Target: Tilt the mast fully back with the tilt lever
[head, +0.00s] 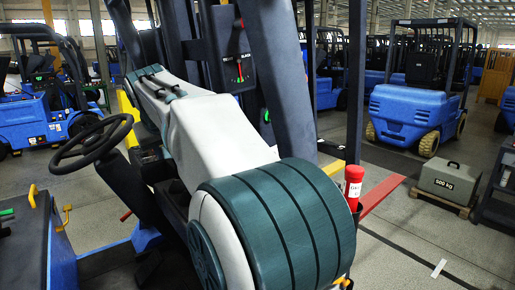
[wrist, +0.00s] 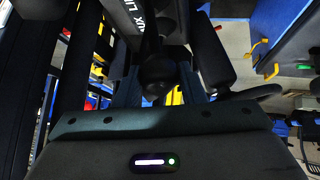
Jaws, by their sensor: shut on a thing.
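In the wrist view a dark round lever knob (wrist: 157,76) sits at the middle, between the fingers of my gripper (wrist: 160,92). My gripper is shut on this knob. Partly covered white lettering, "LI" and "UX", shows just beyond it; no label naming this lever is readable. In the head view my own arm hides the gripper and the levers. Dark steel uprights (head: 285,80) rise behind my arm; I cannot tell for sure which belong to the mast or how far it is tilted. A dark indicator panel (head: 238,70) with green and red marks is partly readable.
A black steering wheel (head: 92,142) is left of my arm. A red cylinder (head: 353,185) stands right of it, near a red bar (head: 382,192). A grey 500 kg block (head: 449,182) sits on a pallet. Blue forklifts (head: 412,105) stand behind. The front right floor is mostly clear.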

